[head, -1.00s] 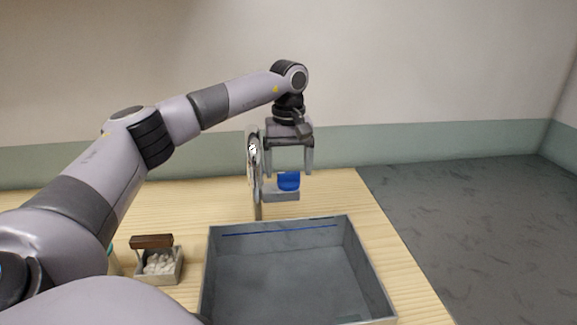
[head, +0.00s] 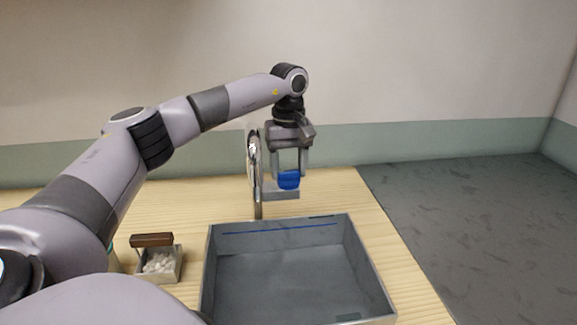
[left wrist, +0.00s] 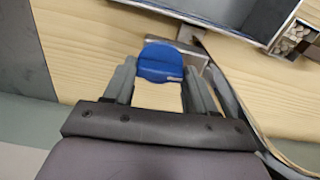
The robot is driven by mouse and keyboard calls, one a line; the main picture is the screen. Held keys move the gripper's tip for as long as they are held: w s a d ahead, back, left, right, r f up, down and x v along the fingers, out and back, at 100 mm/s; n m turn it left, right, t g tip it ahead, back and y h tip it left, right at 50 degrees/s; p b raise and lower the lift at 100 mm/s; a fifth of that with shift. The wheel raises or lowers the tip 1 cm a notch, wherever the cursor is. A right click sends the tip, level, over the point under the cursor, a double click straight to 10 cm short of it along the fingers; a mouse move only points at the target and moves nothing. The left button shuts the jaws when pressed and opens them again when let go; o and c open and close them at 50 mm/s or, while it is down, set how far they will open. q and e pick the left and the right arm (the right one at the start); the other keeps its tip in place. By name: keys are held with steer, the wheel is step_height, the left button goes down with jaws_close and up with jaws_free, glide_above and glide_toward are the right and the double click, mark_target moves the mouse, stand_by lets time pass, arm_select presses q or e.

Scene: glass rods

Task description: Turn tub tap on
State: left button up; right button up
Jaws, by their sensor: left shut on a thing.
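The tap behind the tub has a tall curved metal spout (head: 257,200) and a blue handle (head: 289,180) on a grey base (head: 281,195). My left gripper (head: 289,176) points down over the handle, with a finger on each side, and is shut on it. The left wrist view shows the blue handle (left wrist: 160,62) at the fingertips, between the two fingers. The grey tub (head: 290,275) stands in front of the tap, with a blue line along its inner far wall. My right gripper is not in view.
A small box of white pebbles with a brown bar (head: 152,240) stands left of the tub. The wooden table (head: 375,215) has bare room right of the tap, ending at an edge above dark floor. A pale wall stands behind.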

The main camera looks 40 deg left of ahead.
arm_select(q)
steer(key=n, duration=0.8)
steer(key=shift+n, duration=0.3)
steer(key=n, duration=0.4)
steer(key=shift+a+r+n, duration=0.1)
steer(key=shift+n, duration=2.1)
steer(key=o, duration=1)
steer(key=shift+o, duration=0.2)
